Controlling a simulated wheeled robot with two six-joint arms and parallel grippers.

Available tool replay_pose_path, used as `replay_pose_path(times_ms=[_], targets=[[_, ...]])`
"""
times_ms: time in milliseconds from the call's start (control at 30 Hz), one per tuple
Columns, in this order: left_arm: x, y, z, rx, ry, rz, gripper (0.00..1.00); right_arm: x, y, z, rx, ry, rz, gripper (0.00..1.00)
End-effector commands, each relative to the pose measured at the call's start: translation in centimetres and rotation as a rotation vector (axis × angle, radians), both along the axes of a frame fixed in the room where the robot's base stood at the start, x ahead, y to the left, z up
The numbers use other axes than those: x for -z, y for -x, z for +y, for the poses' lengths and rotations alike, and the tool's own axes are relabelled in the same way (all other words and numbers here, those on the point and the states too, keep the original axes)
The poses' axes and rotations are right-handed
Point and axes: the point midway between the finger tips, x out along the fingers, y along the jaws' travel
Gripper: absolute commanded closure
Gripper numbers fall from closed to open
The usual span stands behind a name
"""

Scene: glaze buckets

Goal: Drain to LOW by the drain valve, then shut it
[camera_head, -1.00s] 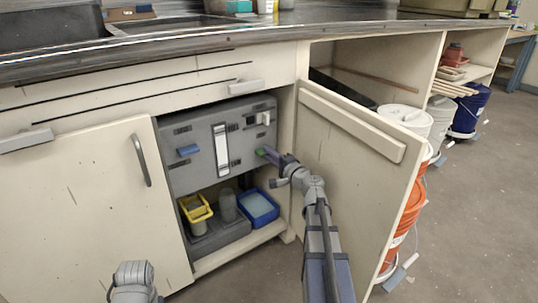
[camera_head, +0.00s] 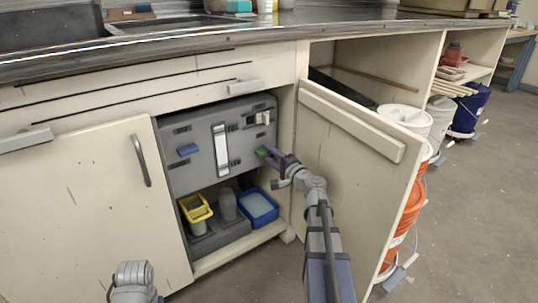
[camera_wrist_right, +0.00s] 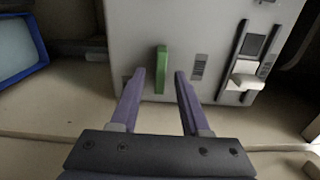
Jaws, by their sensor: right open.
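A grey tank panel (camera_head: 205,172) stands inside the open cabinet. It has a pale vertical gauge strip (camera_head: 221,150), a blue handle (camera_head: 188,150) at left and a green handle (camera_head: 261,152) at lower right. I cannot tell from labels which handle is the drain valve. My right gripper (camera_head: 269,155) is open at the green handle. In the right wrist view the green handle (camera_wrist_right: 162,68) stands upright between the fingertips of the right gripper (camera_wrist_right: 160,75), with a gap on each side. My left arm shows at the bottom; its gripper is out of view.
A blue tray (camera_head: 259,208) and a yellow container (camera_head: 195,209) sit below the panel. A white slider (camera_wrist_right: 245,75) is beside the green handle. The open cabinet door (camera_head: 345,180) stands close right of my right arm. Buckets (camera_head: 404,225) stand beyond it.

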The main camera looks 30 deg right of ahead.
Motion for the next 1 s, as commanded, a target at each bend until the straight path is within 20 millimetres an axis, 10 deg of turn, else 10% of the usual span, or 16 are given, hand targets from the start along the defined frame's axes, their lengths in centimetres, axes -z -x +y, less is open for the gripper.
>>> replay_pose_path(times_ms=[400, 1000], targets=[[0.0, 0.0, 0.0, 0.0, 0.0, 0.0, 0.54, 0.0, 6.3, -0.4, 0.002, 0.0, 0.0, 0.54], [0.0, 0.0, 0.0, 0.0, 0.0, 0.0, 0.54, 0.0, 7.0, -0.5, 0.0, 0.0, 0.0, 0.54]])
